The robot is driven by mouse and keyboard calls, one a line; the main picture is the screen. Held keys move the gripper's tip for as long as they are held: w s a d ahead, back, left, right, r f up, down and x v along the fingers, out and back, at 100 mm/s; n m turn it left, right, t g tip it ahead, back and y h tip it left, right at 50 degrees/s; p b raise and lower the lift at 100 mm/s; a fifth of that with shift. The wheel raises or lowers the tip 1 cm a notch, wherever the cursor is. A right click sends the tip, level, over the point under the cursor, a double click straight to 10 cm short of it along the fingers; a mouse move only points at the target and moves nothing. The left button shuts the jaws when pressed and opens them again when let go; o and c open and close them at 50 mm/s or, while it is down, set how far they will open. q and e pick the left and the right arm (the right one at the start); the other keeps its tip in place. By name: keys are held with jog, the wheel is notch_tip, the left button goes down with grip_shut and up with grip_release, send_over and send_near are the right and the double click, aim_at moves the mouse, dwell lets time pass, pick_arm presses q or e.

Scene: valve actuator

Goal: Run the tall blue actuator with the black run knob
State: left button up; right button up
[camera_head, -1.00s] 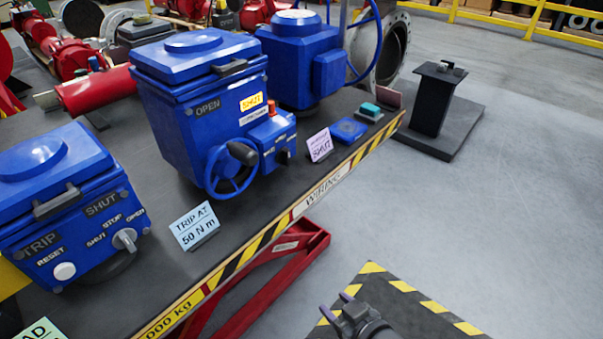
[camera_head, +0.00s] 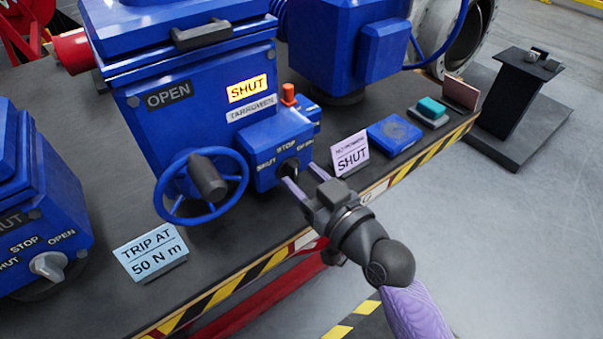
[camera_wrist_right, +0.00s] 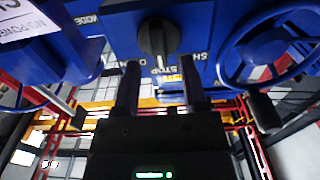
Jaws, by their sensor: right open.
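The tall blue actuator (camera_head: 190,125) stands mid-bench, its SHUT lamp (camera_head: 247,88) lit yellow and OPEN plate dark. Its control box (camera_head: 262,150) carries the black run knob (camera_head: 289,166), mostly hidden by my fingers in the head view. In the right wrist view the knob (camera_wrist_right: 157,38) shows clearly, its pale line toward STOP. My right gripper (camera_head: 299,172) is open in front of the box. In the wrist view its two fingers (camera_wrist_right: 160,68) point at the knob, one to each side, with their tips just short of it. My left gripper is not in view.
A handwheel (camera_head: 203,186) sits left of the box and an orange-red lever (camera_head: 288,95) above it. A shorter actuator (camera_head: 40,215) with a grey knob stands left.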

jog(key=shift+w+a, duration=0.4)
jog(key=shift+w, duration=0.15)
grip_shut()
